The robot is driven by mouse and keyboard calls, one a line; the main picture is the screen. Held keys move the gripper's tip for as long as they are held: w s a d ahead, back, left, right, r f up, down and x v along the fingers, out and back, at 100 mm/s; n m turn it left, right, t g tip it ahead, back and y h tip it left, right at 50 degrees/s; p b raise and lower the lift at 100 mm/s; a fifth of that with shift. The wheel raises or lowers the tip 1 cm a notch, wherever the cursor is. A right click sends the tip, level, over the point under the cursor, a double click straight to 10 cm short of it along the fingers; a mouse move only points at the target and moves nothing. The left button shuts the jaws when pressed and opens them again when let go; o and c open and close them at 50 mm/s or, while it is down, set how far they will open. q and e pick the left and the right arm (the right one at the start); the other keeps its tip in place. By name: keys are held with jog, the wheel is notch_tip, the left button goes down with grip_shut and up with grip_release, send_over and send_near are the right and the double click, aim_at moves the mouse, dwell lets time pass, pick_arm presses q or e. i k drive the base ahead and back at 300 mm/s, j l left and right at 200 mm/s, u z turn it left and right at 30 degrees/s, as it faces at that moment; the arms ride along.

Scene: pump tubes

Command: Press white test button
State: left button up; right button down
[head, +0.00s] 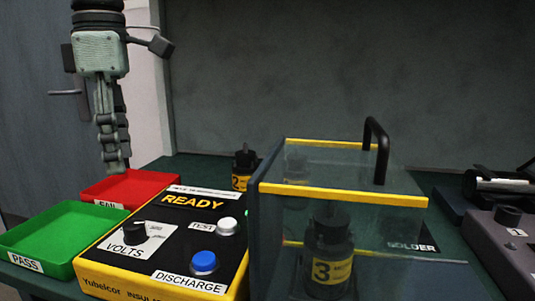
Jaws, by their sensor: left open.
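The white test button (228,226) sits on the top of the black and yellow tester box (150,208), beside the "TEST" label and below the "READY" display. A blue discharge button (204,262) is nearer the front, and a black "VOLTS" knob (134,229) is to its left. My left gripper (116,168) hangs fingers-down over the red tray, up and left of the white button and apart from it. It is open and holds nothing that I can see. My right gripper is not in view.
A red "FAIL" tray (140,186) and a green "PASS" tray (62,229) lie left of the tester. A clear box with yellow edges and a black handle (376,150) stands right of it, around pump 3 (331,254). Pump 2 (243,168) is behind. A grey device (508,236) is far right.

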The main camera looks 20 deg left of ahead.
aim_at(227, 225)
jog(key=k, duration=1.5)
